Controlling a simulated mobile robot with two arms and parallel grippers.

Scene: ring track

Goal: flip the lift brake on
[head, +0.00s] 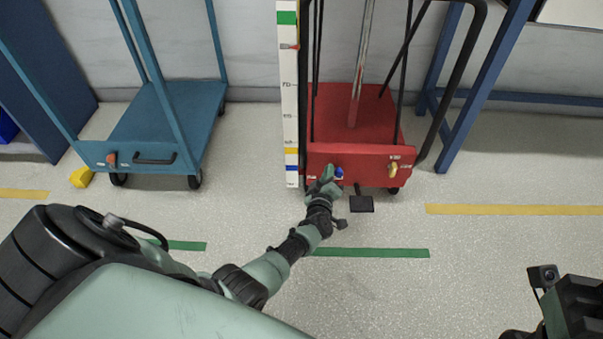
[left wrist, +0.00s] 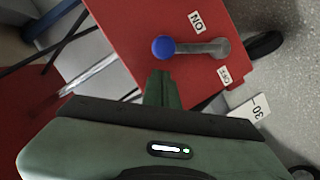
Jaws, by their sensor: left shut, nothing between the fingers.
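The red lift cart (head: 352,158) stands at the wall, right of centre. A lever with a blue knob (head: 338,172) is on its front panel. In the left wrist view the blue knob (left wrist: 163,47) is at the left end of the grey lever arm (left wrist: 205,48). An ON label (left wrist: 196,21) lies above the arm and an OFF label (left wrist: 225,74) below its right end. My left gripper (head: 328,177) is shut and empty beside the knob. Its fingers (left wrist: 163,88) appear just below the knob in the wrist view, and contact cannot be told. My right gripper's fingers are not visible.
A dark pedal (head: 361,204) sticks out below the cart. A white scale post (head: 290,110) stands at its left. A blue cart (head: 165,120) is farther left. The floor in front is open.

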